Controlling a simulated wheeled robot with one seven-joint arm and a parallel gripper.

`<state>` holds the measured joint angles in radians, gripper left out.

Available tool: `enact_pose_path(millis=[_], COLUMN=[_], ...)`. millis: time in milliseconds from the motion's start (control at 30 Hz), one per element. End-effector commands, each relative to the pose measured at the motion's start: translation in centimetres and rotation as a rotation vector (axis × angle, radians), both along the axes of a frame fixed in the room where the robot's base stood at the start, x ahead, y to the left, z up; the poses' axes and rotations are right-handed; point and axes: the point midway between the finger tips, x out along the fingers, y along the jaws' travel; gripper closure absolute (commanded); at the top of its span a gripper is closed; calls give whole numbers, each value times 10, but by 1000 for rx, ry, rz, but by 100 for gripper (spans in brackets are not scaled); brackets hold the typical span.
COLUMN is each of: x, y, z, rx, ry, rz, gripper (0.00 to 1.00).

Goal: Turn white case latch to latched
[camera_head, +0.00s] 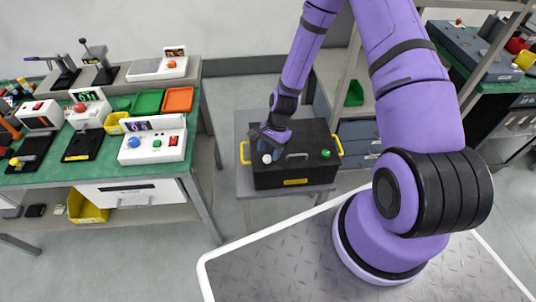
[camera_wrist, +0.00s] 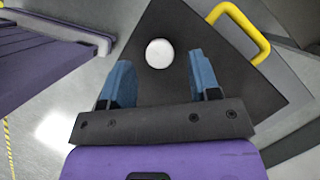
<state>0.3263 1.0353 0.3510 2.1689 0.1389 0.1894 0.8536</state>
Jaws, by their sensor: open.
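The white case latch is a round white knob (camera_wrist: 159,53) on the dark top of the black case (camera_wrist: 176,22). In the head view the white knob (camera_head: 267,158) shows at the left front of the case lid (camera_head: 310,142). My gripper (camera_wrist: 160,74) is open, with its two blue fingers apart and nothing between the pads that I can make out. The knob appears just beyond the fingertips, between their lines. In the head view my gripper (camera_head: 264,147) is over the left part of the case, close to the knob. Whether the fingers touch it cannot be told.
The case has yellow side handles (camera_head: 338,146), a grey top handle (camera_head: 297,155) and a green knob (camera_head: 325,154). It stands on a grey stand (camera_head: 246,180). A green-topped bench (camera_head: 110,165) with devices is at left, shelving (camera_head: 352,112) behind.

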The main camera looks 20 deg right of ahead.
Motion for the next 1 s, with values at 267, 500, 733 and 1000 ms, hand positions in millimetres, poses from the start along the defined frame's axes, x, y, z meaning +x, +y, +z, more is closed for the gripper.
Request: enact_pose_path(millis=[267, 500, 733, 1000], x=[-4, -4, -4, -4], y=[7, 7, 7, 7], z=[-19, -20, -20, -19], rx=[0, -1, -1, 0], ry=[-1, -1, -1, -1], rz=[2, 1, 1, 13], gripper=[44, 44, 85, 93])
